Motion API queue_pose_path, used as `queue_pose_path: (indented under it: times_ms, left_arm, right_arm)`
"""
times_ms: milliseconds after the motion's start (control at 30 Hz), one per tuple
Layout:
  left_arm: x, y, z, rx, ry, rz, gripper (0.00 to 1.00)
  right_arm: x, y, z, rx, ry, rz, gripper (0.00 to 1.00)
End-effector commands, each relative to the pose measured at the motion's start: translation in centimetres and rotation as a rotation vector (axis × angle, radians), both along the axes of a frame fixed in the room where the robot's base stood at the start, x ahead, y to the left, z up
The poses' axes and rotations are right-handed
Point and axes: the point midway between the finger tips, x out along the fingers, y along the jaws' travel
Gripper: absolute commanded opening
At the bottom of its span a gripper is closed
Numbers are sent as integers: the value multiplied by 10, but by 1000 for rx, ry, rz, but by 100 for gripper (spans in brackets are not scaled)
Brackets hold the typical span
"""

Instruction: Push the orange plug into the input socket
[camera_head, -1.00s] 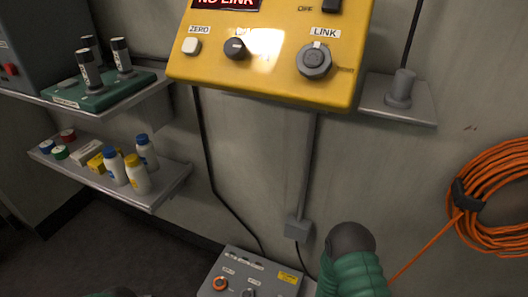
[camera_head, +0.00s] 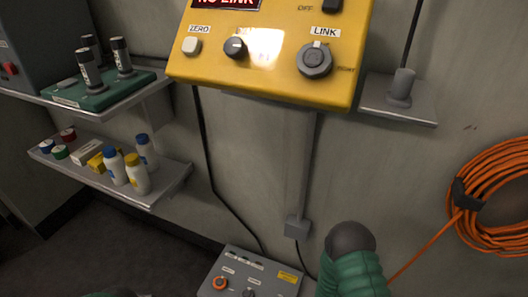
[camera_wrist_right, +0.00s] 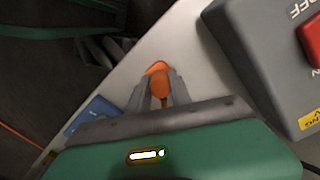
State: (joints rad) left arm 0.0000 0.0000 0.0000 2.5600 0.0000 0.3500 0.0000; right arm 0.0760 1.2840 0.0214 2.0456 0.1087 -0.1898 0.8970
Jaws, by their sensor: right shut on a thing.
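My right gripper (camera_wrist_right: 159,88) is shut on the orange plug (camera_wrist_right: 157,68) in the right wrist view. The plug's rounded orange end shows between and just beyond the fingers, over a pale grey surface. In the head view my right forearm hides the gripper and plug. A grey box (camera_head: 262,271) low on the wall carries an orange-ringed round fitting (camera_head: 220,283) and a knob; its labels are too small to read, so I cannot tell which is the input socket. Whether the plug touches a socket is not visible. My left gripper is out of view.
A yellow panel (camera_head: 280,84) with knobs hangs above. A coil of orange cable (camera_head: 504,157) hangs on the right wall, one strand running down behind my right arm. Shelves with bottles (camera_head: 137,174) stand left. In the right wrist view a dark box with a red switch (camera_wrist_right: 313,40) is near.

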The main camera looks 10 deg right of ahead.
Motion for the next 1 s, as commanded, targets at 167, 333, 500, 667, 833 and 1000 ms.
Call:
queue_pose_path:
  times_ms: [167, 333, 500, 667, 833, 1000]
  left_arm:
    - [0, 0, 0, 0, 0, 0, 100]
    - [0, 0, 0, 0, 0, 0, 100]
    - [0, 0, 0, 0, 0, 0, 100]
    - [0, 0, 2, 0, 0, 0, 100]
    - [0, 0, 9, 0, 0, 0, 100]
    - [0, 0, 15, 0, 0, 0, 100]
  right_arm:
    - [0, 0, 0, 0, 0, 0, 0]
    - [0, 0, 0, 0, 0, 0, 0]
    - [0, 0, 0, 0, 0, 0, 0]
    - [0, 0, 2, 0, 0, 0, 0]
    - [0, 0, 9, 0, 0, 0, 0]
    - [0, 0, 16, 0, 0, 0, 0]
